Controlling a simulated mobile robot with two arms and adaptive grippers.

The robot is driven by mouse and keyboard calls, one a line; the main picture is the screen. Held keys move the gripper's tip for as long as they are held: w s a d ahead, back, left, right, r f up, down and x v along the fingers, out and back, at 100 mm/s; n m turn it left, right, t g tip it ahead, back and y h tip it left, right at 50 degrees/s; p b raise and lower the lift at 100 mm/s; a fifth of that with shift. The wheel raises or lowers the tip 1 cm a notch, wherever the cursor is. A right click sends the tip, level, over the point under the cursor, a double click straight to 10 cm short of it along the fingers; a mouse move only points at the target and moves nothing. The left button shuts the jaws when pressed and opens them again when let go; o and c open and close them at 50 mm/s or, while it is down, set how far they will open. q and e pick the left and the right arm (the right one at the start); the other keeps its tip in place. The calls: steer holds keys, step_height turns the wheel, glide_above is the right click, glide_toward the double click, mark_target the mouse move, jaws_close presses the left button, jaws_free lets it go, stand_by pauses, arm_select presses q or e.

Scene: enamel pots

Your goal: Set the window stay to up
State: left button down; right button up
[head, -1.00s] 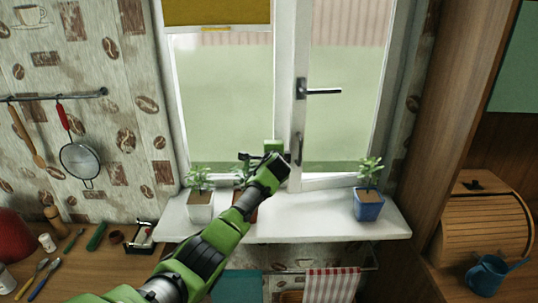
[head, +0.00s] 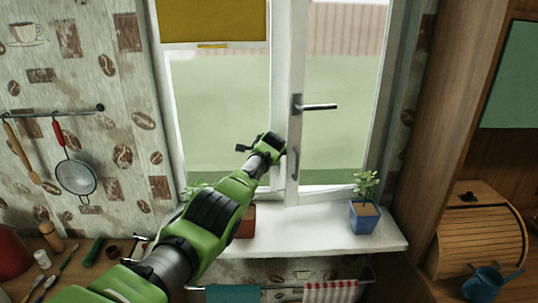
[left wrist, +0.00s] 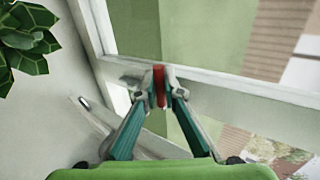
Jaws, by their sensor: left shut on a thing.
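In the left wrist view my left gripper (left wrist: 160,92) is shut on a narrow red piece, seemingly the grip of the window stay (left wrist: 159,80), in front of the white window frame. In the head view the left arm reaches up from the bottom left, and its wrist is by the lower part of the middle window post. My own wrist hides the fingertips and the stay there. The window (head: 289,100) has white frames and a dark lever handle (head: 319,106) on its right sash. My right gripper is not in view.
A blue pot with a plant (head: 363,216) stands on the white sill (head: 315,238) right of the arm. A reddish pot (head: 246,222) and another plant (head: 192,190) are partly behind my arm. A yellow blind (head: 213,20) hangs above. The right part of the sill has some free room.

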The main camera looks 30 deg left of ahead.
arm_select(q)
steer(key=shift+w+r, duration=0.1)
steer(key=shift+r, duration=0.15)
stand_by(0.4)
steer(key=c, duration=2.2)
jaws_free()
steer(key=shift+o, duration=0.2)
steer(key=shift+f, duration=0.25)
steer(key=shift+f, duration=0.1)
